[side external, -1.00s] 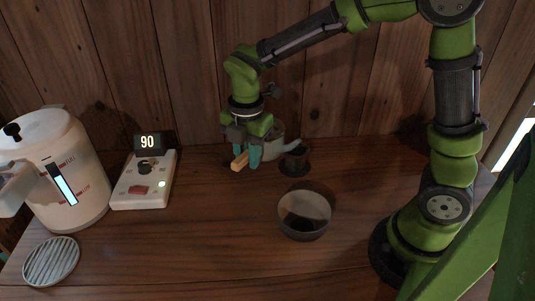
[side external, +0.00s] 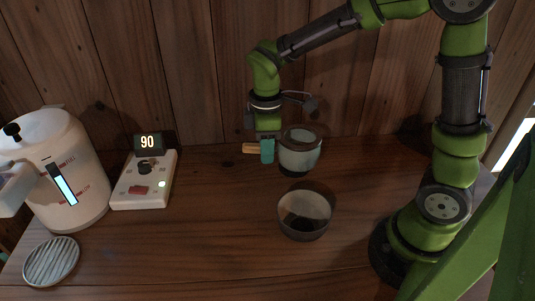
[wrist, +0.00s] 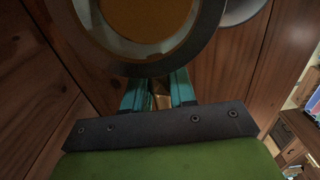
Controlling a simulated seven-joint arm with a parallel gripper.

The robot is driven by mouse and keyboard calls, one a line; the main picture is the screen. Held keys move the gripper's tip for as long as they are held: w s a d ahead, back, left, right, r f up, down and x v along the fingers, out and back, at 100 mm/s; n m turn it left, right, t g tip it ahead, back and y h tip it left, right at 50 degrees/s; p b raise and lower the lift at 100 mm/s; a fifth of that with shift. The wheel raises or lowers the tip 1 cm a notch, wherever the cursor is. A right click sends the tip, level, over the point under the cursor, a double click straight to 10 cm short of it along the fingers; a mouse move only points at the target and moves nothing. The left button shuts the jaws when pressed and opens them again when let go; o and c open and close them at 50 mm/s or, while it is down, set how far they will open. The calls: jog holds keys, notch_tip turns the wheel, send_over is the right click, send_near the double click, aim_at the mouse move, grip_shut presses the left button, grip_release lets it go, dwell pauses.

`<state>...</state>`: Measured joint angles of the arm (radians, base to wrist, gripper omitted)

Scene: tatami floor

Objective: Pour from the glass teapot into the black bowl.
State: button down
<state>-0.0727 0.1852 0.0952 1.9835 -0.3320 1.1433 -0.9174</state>
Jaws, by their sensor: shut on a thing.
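The glass teapot (side external: 299,155) is a rounded, see-through pot with a pale rim, at the back middle in the side view. My gripper (side external: 267,151) is left of it, its teal fingers shut on the wooden handle (side external: 252,148). In the wrist view, the teapot (wrist: 150,47) shows as a glass ring around an amber disc, just beyond the fingers (wrist: 158,92). The spout cannot be made out. The black bowl (side external: 306,232) stands on the table in front of the teapot, apart from it, dark at the bottom inside.
A small dark cup seen earlier is mostly hidden behind the teapot. At left are a white kettle-like vessel (side external: 85,180), a white control box (side external: 143,190) reading 90 and a ribbed round coaster (side external: 51,262). The wooden table (side external: 200,245) is clear between these and the bowl.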

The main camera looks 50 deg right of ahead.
jog(key=shift+w+f+t+h, duration=0.1)
jog(key=shift+f+t+h, duration=0.3)
jog(key=shift+t+h, duration=0.6)
jog(key=shift+r+t+h, duration=0.9)
jog(key=shift+r, duration=0.05)
dwell(0.6)
jog(key=shift+s+a+r+t+h, duration=0.15)
jog(key=shift+s+r+t+h, duration=0.05)
jog(key=shift+r+t+h, duration=0.3)
jog(key=shift+s+a+r+t+h, duration=0.15)
jog(key=shift+r+t+h, duration=0.25)
jog(key=shift+r, duration=0.1)
dwell(1.1)
jog(key=shift+s+a+r+t+h, duration=0.2)
jog(key=shift+r+t+h, duration=0.2)
jog(key=shift+t+h, duration=0.05)
jog(key=shift+s+a+r+t+h, duration=0.15)
jog(key=shift+a+r+t+h, duration=0.05)
jog(key=shift+r+t+h, duration=0.25)
dwell(1.3)
jog(key=shift+d+f, duration=0.1)
